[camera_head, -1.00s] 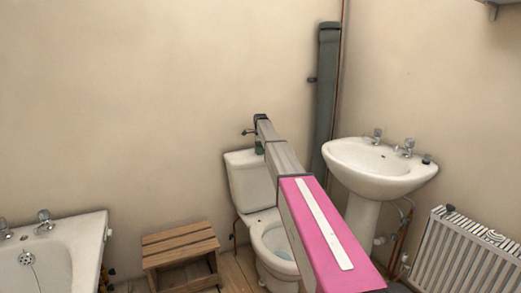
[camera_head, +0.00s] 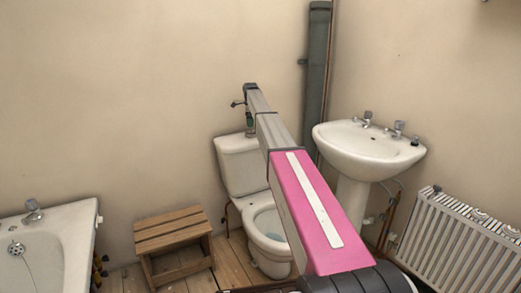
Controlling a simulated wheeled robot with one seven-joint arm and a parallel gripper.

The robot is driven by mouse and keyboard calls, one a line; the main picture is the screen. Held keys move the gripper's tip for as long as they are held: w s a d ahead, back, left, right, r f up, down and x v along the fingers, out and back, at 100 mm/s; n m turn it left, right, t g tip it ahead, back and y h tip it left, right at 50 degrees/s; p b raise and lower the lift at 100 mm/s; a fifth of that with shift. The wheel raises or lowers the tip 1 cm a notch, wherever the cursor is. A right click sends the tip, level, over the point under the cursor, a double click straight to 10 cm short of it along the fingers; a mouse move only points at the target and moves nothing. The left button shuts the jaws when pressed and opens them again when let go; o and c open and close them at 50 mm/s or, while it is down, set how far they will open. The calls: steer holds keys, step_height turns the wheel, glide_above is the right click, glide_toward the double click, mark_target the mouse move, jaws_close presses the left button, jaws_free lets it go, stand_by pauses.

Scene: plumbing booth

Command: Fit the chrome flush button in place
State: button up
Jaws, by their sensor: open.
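The white toilet (camera_head: 262,235) stands against the back wall, with its cistern (camera_head: 238,165) behind the bowl. I cannot make out a chrome flush button on the cistern lid or elsewhere. My arm reaches forward over the toilet, and its end is above the cistern. My gripper (camera_head: 238,103) is small and dark at the arm's far end, apart from the lid, with its jaws open and no object visible in them. The arm hides part of the cistern's right side and bowl.
A white basin (camera_head: 365,150) stands right of the toilet, with a small dark item (camera_head: 415,141) on its rim. A radiator (camera_head: 455,235) is at the lower right. A wooden step stool (camera_head: 173,243) and a bathtub (camera_head: 60,245) are at left. A grey pipe (camera_head: 317,75) runs up behind.

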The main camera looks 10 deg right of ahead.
steer(key=s+f+n, duration=0.3)
steer(key=s+n, duration=1.1)
steer(key=s, duration=1.7)
steer(key=s+f+n, duration=0.6)
steer(key=s+f, duration=1.8)
steer(key=f, duration=0.2)
steer(key=shift+s+f, duration=0.15)
steer(key=shift+s, duration=0.05)
